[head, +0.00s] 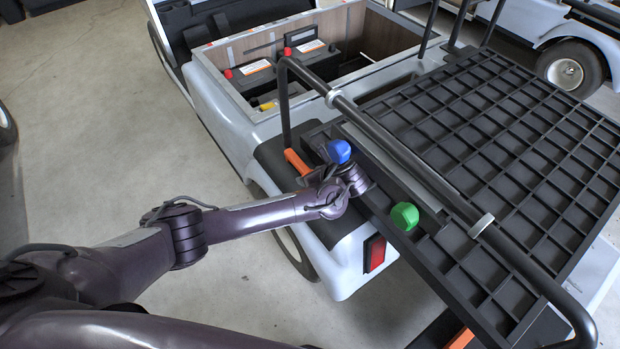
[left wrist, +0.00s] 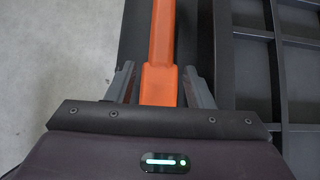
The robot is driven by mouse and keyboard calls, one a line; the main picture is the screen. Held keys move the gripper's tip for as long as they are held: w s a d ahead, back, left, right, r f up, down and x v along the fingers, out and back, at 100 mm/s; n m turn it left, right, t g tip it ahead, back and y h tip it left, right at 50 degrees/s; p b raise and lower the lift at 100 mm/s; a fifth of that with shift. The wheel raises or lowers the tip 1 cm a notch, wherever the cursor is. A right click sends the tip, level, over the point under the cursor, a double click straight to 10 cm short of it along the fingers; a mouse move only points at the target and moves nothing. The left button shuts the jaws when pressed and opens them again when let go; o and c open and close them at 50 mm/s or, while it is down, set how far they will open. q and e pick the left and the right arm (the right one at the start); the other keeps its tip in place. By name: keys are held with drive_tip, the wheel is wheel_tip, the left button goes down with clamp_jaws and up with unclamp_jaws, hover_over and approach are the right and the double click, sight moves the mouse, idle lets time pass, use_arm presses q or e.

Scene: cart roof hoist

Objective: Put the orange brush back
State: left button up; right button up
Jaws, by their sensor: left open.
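The orange brush (head: 296,160) lies on the dark ledge at the cart's rear corner; only an orange bar of it shows, and I cannot make out bristles. In the left wrist view its orange handle (left wrist: 162,35) runs between my fingers. My left gripper (head: 314,178) is at the near end of this bar, partly hidden by my own wrist. In the left wrist view the left gripper (left wrist: 160,84) is open, with one finger on each side of the handle and visible gaps. My right gripper is not in view.
A black rail (head: 395,150) runs above the ledge beside a black grid panel (head: 490,140). A blue knob (head: 339,151) is close to my left wrist, and a green knob (head: 404,216) is to its right. Another orange piece (head: 461,339) shows at the bottom edge. Batteries (head: 262,78) sit in the open bay.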

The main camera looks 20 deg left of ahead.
use_arm(q)
drive_tip(key=c, duration=0.8)
